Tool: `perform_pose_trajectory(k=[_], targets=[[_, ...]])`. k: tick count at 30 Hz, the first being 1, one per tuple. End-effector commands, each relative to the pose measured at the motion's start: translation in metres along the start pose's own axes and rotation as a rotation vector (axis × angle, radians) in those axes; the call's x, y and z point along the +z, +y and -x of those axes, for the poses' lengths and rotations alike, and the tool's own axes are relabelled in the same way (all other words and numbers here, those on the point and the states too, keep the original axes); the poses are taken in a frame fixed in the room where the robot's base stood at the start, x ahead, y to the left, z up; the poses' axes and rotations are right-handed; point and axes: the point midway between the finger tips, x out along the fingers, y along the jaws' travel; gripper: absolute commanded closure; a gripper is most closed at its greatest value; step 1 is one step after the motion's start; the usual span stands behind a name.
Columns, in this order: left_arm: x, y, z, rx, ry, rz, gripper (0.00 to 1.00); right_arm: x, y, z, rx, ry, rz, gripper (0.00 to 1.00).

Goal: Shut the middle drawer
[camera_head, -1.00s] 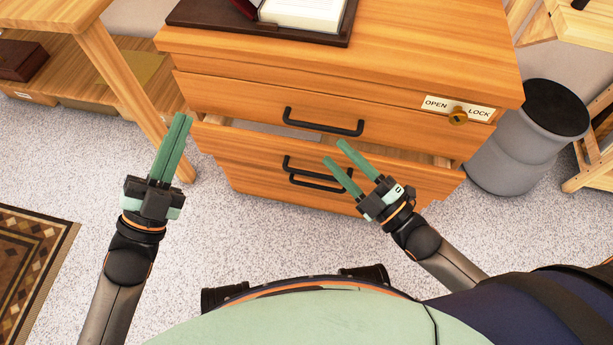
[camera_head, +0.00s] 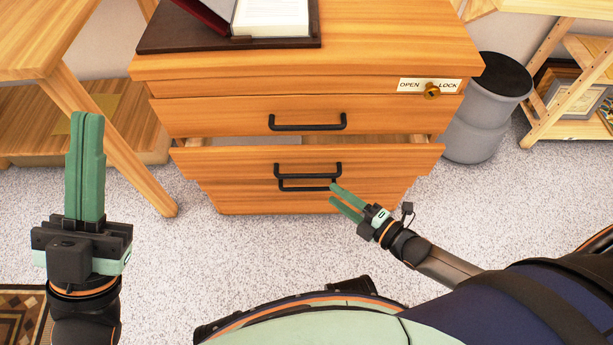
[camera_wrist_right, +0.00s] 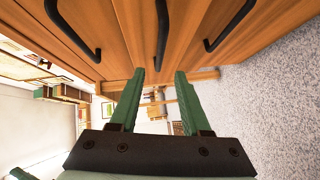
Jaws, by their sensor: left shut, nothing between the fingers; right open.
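My left gripper (camera_head: 86,115) is shut and empty, left of the cabinet.
The top drawer (camera_head: 210,117) looks closed, below an OPEN/LOCK label (camera_head: 415,85) with a brass key knob (camera_head: 432,91). A book (camera_head: 270,18) lies on the cabinet top. A table leg (camera_head: 110,140) stands left, a grey bin (camera_head: 480,115) right. Carpet in front is clear.

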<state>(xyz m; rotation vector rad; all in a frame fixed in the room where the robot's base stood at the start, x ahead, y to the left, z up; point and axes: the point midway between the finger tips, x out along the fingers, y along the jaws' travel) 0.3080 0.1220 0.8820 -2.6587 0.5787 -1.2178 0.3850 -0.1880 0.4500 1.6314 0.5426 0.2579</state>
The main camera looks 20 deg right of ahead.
Motion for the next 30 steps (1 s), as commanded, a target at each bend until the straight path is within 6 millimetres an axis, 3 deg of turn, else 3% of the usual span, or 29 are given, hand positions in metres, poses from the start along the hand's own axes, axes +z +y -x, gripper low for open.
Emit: perform_pose_trajectory(k=[9,15,28,30], targets=[[0.021,0.012,0.020,0.009,-0.012,0.004,1.00,0.000,-0.003,-0.068,0.004,0.001,0.000,0.53],[0.029,0.017,0.027,0.015,-0.018,-0.004,1.00,0.000,-0.002,-0.095,0.002,0.001,-0.001,0.53],[0.031,0.018,0.028,0.018,-0.023,-0.009,1.00,-0.001,0.000,-0.105,0.001,0.001,-0.001,0.53],[0.032,0.018,0.028,0.018,-0.023,-0.009,1.00,-0.001,0.000,-0.105,0.001,0.001,-0.001,0.60]])
